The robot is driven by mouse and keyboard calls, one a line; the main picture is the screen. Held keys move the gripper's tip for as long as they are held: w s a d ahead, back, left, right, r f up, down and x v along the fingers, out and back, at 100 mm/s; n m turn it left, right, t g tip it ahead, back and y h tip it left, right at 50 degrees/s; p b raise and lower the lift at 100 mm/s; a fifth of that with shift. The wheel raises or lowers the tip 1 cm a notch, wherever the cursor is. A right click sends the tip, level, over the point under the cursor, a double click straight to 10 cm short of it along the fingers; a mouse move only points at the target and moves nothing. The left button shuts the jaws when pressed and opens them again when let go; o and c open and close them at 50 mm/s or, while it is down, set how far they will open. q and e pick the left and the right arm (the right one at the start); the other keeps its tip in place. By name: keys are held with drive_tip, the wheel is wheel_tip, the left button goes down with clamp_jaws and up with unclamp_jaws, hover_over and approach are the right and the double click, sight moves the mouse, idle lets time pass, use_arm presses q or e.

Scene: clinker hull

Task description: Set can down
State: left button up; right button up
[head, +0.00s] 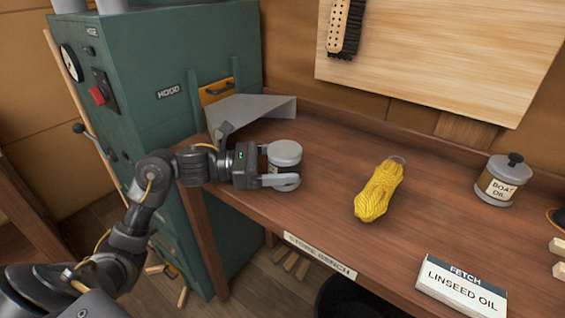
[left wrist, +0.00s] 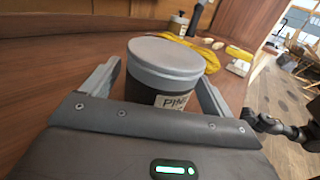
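A dark can (head: 284,152) with a wide grey lid stands upright at the left end of the wooden bench. In the left wrist view the can (left wrist: 165,72) sits between my fingers, its pale label partly hidden and starting "PIN". My left gripper (head: 281,166) reaches in from the left, with one finger on the near side and the other behind the can. A narrow gap shows beside the left finger in the wrist view, so the gripper looks open around the can. The can's base looks to be on the bench, partly hidden by the near finger. My right gripper is not clearly visible.
Yellow rope (head: 378,191) lies right of the can. A boat oil can (head: 502,180) stands farther right. A linseed oil sign (head: 461,288) is at the front edge. A grey metal hood (head: 252,109) and green cabinet (head: 165,75) stand close behind and left.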

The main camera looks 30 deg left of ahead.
use_arm(q)
drive_tip(key=shift+r, duration=0.15)
drive_tip(key=shift+f+v, duration=0.25)
drive_tip(key=shift+v, duration=0.9)
drive_tip(key=b+v, duration=0.2)
drive_tip(key=v, duration=0.7)
drive_tip(key=shift+s+a+r, duration=0.1)
drive_tip(key=shift+a+r, duration=0.05)
drive_tip(key=shift+a, duration=0.15)
use_arm(e)
drive_tip(key=v, duration=0.3)
drive_tip(key=shift+w+d+r, duration=0.1)
drive_tip(key=shift+r, duration=0.35)
